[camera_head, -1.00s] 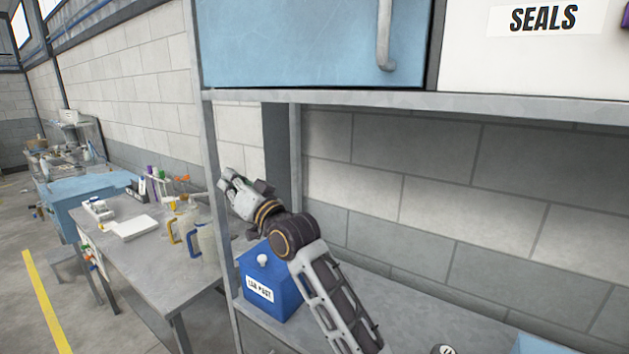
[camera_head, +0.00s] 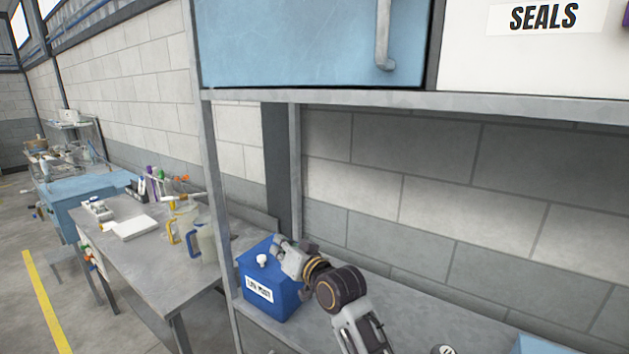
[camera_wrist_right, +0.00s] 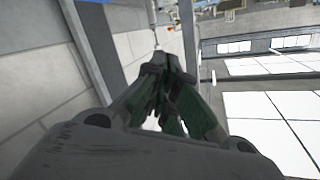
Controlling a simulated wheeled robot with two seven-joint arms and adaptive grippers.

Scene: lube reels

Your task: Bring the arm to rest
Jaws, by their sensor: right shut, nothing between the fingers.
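My right gripper (camera_head: 283,248) is in front of the wall, over the back right part of a blue box (camera_head: 265,283) with a white label and a white knob on its lid. In this view it overlaps the box's right edge; I cannot tell whether it touches it. In the right wrist view the fingers of my right gripper (camera_wrist_right: 165,75) are closed together with nothing between them. My right arm comes up from the bottom of the head view. My left gripper is not in view.
The box stands on a grey shelf (camera_head: 390,325) with an upright post (camera_head: 215,190) at its left. Above is a blue cabinet door (camera_head: 310,40) and a panel marked SEALS (camera_head: 540,50). A table (camera_head: 150,255) with jugs (camera_head: 200,243) stands to the left.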

